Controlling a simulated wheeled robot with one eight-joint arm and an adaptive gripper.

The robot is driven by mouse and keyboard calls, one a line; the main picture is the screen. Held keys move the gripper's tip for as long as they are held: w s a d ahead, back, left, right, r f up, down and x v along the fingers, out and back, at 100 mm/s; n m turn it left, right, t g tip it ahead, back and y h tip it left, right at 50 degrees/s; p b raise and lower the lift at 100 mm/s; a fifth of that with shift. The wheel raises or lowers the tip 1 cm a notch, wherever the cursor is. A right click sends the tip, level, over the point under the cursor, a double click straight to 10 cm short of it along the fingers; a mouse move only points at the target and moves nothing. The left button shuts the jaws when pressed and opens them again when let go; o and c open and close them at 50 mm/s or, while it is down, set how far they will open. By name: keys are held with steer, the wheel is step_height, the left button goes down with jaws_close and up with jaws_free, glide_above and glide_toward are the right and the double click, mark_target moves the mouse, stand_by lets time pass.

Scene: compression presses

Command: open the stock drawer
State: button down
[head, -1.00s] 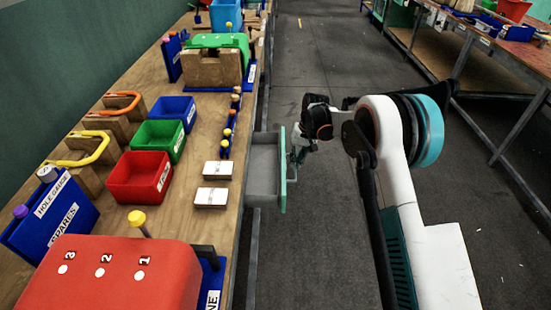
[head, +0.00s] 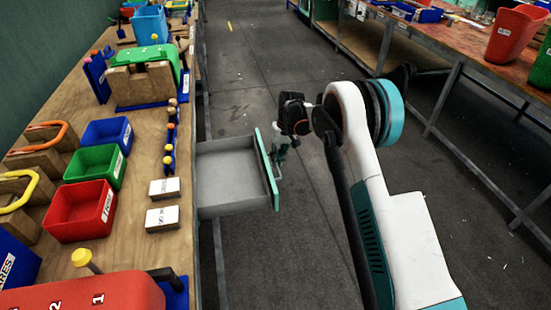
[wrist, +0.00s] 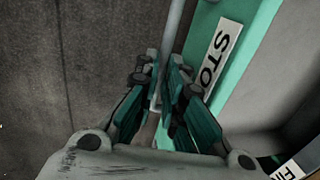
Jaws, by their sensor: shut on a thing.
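The stock drawer (head: 225,172) is a grey tray with a teal front, pulled well out from under the wooden bench in the head view. Its inside looks empty. In the wrist view its teal front (wrist: 258,30) carries a white label reading "STO", the rest cut off by my finger. A thin grey bar handle (wrist: 171,35) runs along the front. My gripper (wrist: 163,95) is shut on this handle, with a teal finger on each side of it. In the head view my gripper (head: 279,152) is at the outer side of the drawer front, partly hidden by my wrist.
The wooden bench (head: 128,228) on the left holds red, green and blue bins, two white labelled blocks, and red and green presses. A second bench (head: 470,60) stands at the right. The dark aisle floor (head: 250,85) between them is clear.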

steer(key=c, duration=1.7)
jaws_free()
steer(key=shift+r, duration=0.1)
steer(key=r, duration=0.4)
steer(key=d+r, duration=0.1)
steer(key=r, duration=0.2)
steer(key=d+r, duration=0.1)
steer(key=r, duration=0.3)
steer(key=shift+w+d+r, duration=0.15)
steer(key=shift+w+r, duration=0.15)
steer(key=shift+r, duration=0.1)
